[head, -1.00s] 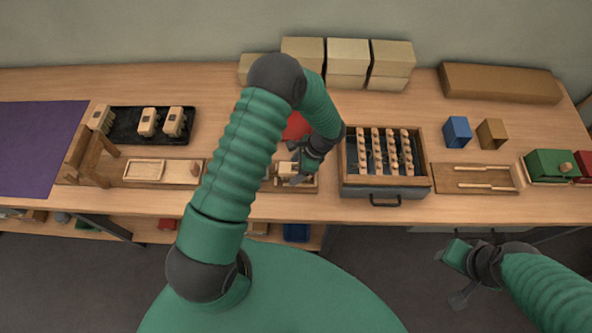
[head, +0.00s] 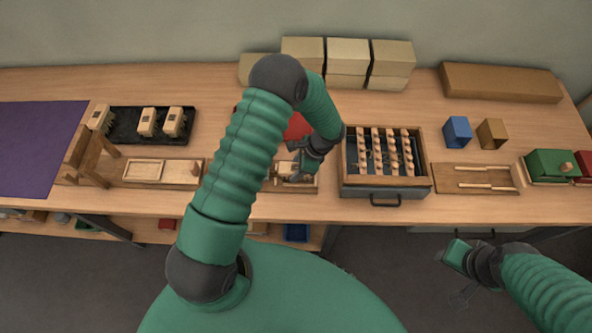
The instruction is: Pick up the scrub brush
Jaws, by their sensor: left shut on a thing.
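A small pale wooden block (head: 284,167), which looks like the scrub brush, sits at a wooden fixture board (head: 305,187) near the table's front edge. My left gripper (head: 291,172) is shut on it, low over the board. My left arm and the gripper hide part of the block, so its bristles cannot be seen. My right gripper (head: 455,275) hangs in front of the table at the lower right, away from the work; its jaw opening is unclear.
A black tray (head: 125,138) with several similar blocks stands at the left, behind a wooden jig (head: 180,182). Right of my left gripper is a drawer box (head: 385,181) with rows of tufts. A red item (head: 298,126) lies behind the gripper.

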